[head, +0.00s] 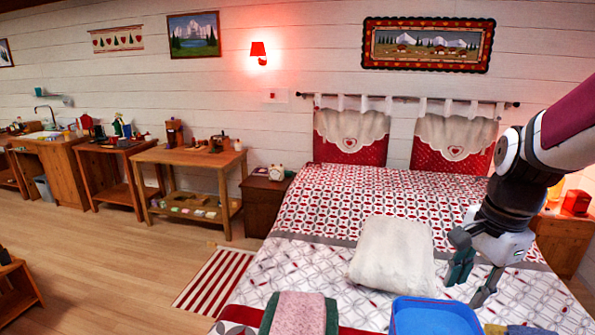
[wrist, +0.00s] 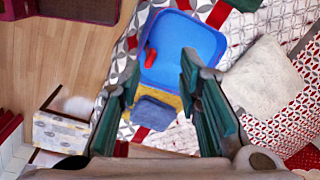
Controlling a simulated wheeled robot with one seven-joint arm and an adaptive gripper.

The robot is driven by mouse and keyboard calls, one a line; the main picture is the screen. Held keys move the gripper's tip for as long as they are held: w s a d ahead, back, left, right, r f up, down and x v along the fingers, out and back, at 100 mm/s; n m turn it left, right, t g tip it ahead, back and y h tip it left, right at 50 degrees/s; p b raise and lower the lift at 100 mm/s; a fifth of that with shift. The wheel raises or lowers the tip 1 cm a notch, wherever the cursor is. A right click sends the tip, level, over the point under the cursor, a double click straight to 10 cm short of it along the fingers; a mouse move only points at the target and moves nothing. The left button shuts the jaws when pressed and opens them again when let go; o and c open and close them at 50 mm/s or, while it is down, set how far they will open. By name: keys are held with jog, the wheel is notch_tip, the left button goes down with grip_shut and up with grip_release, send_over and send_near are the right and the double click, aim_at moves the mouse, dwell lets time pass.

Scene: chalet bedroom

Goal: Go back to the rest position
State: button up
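My gripper (head: 473,276) hangs over the right side of the bed, its fingers spread apart with nothing between them. In the wrist view my gripper (wrist: 160,95) shows two green-padded fingers, wide open and empty. A blue tray (head: 435,318) lies on the bed at the bottom of the head view, below my gripper. In the wrist view the blue tray (wrist: 205,42) has a small red object (wrist: 151,58) in it. A white cushion (head: 394,256) lies on the bed left of my gripper; it also shows in the wrist view (wrist: 262,80).
The bed (head: 330,205) fills the centre and right. A nightstand (head: 265,203) stands at its left, another (head: 563,240) at its right. Folded pink and green cloths (head: 298,314) lie at the front. Wooden tables (head: 190,157) line the left wall. The wooden floor (head: 110,255) at left is mostly clear.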

jog(key=s+a+r+n+t, duration=0.4)
jog(key=s+a+r+n, duration=0.4)
jog(key=s+a+n, duration=0.3)
jog(key=s+n, duration=0.1)
jog(key=n, duration=0.3)
jog(key=shift+s+r+n, duration=0.15)
jog(key=shift+s+n, duration=0.15)
dwell(0.4)
